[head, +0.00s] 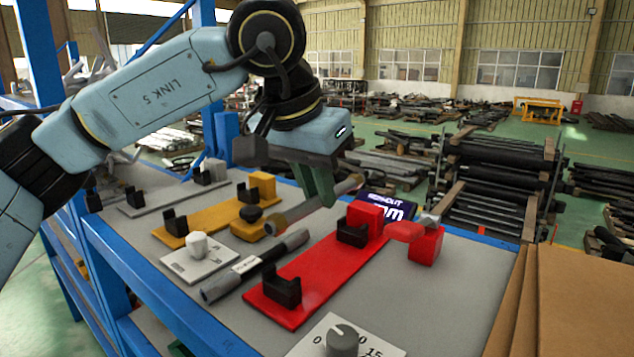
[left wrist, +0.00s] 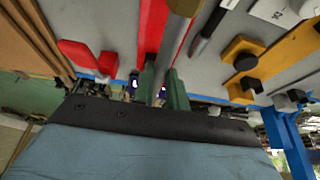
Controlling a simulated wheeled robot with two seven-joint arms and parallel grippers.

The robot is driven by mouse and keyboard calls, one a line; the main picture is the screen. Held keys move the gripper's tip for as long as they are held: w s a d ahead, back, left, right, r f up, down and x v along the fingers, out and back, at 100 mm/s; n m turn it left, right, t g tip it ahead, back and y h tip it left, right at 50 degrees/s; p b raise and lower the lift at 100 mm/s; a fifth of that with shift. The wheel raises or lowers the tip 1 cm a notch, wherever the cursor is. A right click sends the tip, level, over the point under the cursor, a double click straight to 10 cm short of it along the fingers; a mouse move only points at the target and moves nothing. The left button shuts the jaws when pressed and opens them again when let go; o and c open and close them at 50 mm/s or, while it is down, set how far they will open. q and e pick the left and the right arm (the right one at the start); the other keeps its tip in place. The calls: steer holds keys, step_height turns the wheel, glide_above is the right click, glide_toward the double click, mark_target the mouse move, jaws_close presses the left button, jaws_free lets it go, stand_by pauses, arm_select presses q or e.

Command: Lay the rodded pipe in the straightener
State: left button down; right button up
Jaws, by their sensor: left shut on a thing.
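My left gripper (head: 322,188) has its green fingers shut on a grey pipe (head: 345,187), which has a tan end (head: 276,224) at the lower left. The pipe is tilted in the head view and appears held above the bench, between the yellow and red stands. In the left wrist view the pipe (left wrist: 181,27) runs up from between the fingers (left wrist: 160,88), near the red plate. The red stand (head: 318,274) has two black cradles, a red block and a red-handled lever (head: 404,231); both cradles look empty. Which stand is the straightener is not marked. My right gripper is not in view.
A dark-gripped rod (head: 258,265) lies left of the red stand. A yellow stand (head: 213,219), a grey stand (head: 165,193), a white-knobbed plate (head: 198,257) and a dial (head: 342,340) share the blue-edged bench. Brown boards (head: 580,300) stand at right.

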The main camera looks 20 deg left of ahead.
mark_target(314, 210)
arm_select(q)
step_height(314, 210, down, 5)
steer(key=b, duration=0.3)
steer(key=shift+r, duration=0.2)
steer(key=shift+f+b, duration=1.05)
steer(key=shift+f, duration=0.15)
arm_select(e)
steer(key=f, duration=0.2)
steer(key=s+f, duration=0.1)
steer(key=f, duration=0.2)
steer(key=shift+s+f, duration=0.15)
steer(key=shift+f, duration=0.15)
arm_select(q)
steer(key=c, duration=1.3)
jaws_free()
steer(key=shift+r, duration=0.1)
steer(key=v, duration=1.3)
steer(key=shift+r+b, duration=0.2)
steer(key=shift+b, duration=0.15)
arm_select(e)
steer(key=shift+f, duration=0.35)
